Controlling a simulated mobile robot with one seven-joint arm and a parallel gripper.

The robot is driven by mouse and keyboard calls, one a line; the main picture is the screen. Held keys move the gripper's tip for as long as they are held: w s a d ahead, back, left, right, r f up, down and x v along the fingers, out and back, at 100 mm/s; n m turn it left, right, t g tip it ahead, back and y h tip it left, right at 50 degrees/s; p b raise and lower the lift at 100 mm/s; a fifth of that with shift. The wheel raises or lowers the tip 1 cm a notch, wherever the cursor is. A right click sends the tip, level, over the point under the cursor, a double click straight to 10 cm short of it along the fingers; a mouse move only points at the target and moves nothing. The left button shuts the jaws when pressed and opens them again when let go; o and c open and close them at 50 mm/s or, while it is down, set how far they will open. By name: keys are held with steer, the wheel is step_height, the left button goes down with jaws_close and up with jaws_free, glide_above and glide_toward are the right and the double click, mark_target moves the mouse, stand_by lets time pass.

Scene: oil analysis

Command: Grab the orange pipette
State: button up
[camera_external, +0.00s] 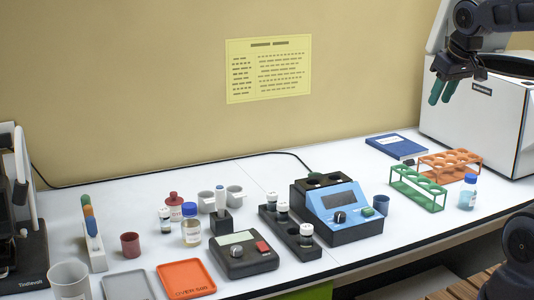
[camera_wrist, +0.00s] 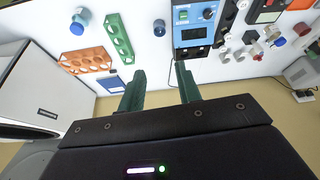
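The pipettes stand in a pale upright holder (camera_external: 97,255) at the left of the table in the external view. Their coloured tops line up: a green one, an orange one, the orange pipette (camera_external: 88,211), and a blue one. The lower part of the orange pipette is hard to make out. My gripper (camera_external: 443,91) is high at the upper right, far from the holder, beside the white machine. In the wrist view my gripper (camera_wrist: 160,88) has its two green fingers apart with nothing between them. I cannot make out the orange pipette in the wrist view.
Between them on the table are a blue instrument (camera_external: 338,203), a black vial block (camera_external: 283,232), a dark scale-like device (camera_external: 243,254), green (camera_external: 418,188) and orange (camera_external: 450,164) racks, and several bottles. A red cup (camera_external: 130,245) and orange tray (camera_external: 186,278) are near the holder.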

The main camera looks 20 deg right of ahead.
steer(key=w+a+r+n+y, duration=0.1)
steer(key=w+a+r+n, duration=0.1)
steer(key=w+a, duration=0.9)
steer(key=w+a+r+n, duration=0.1)
steer(key=w+a+n, duration=0.1)
steer(key=w+a, duration=1)
steer(key=w+a+f+n+g+y, duration=0.1)
steer(key=w+a+f, duration=0.2)
steer(key=a, duration=0.7)
steer(key=w+a+f+n, duration=0.15)
steer(key=w+a, duration=0.25)
steer(key=a, duration=0.5)
steer(key=s+a+f+n, duration=0.1)
steer(key=a+f, duration=0.5)
steer(key=a, duration=0.5)
steer(key=s+a+f+n+y, duration=0.1)
steer(key=a+f, duration=0.6)
steer(key=a, duration=0.4)
steer(key=s+a+f+n, duration=0.1)
steer(key=a+f, duration=0.5)
steer(key=a, duration=0.5)
steer(key=shift+m+g, duration=0.35)
steer(key=shift+g, duration=0.05)
steer(key=shift+x, duration=4.85)
steer(key=shift+w+a, duration=0.1)
steer(key=shift+a, duration=0.05)
steer(key=c, duration=0.7)
